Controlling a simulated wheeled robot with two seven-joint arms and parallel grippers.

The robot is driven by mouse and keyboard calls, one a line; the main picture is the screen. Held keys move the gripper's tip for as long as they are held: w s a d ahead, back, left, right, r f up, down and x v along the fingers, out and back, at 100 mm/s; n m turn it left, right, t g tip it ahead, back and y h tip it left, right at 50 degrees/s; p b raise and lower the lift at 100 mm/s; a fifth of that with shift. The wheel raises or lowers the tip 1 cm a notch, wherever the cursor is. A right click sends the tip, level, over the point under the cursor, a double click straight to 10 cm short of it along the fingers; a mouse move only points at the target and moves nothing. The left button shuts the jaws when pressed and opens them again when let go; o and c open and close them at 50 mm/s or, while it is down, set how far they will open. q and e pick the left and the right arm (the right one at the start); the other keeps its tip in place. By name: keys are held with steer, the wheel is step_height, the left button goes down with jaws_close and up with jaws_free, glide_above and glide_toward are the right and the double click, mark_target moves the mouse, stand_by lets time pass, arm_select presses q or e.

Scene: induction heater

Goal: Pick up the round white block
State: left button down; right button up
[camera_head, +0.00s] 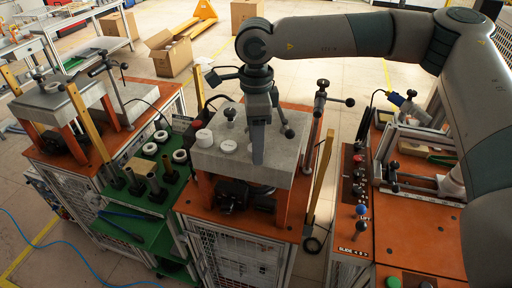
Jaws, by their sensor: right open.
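A round white block (204,138) stands near the left edge of the grey slab on the middle orange-topped station. A flatter round white piece (228,146) lies to its right on the same slab. My right gripper (258,158) points down over the slab, to the right of both white pieces and apart from the block. It is seen edge-on, open, with nothing visible in it. It hides part of the slab behind it. My left gripper is out of view.
A knobbed post (318,112) rises at the slab's right, and a black-knobbed clamp (285,118) stands behind my gripper. A control panel (357,195) is at right.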

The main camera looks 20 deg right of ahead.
steer(key=c, duration=1.2)
steer(key=shift+r, duration=0.2)
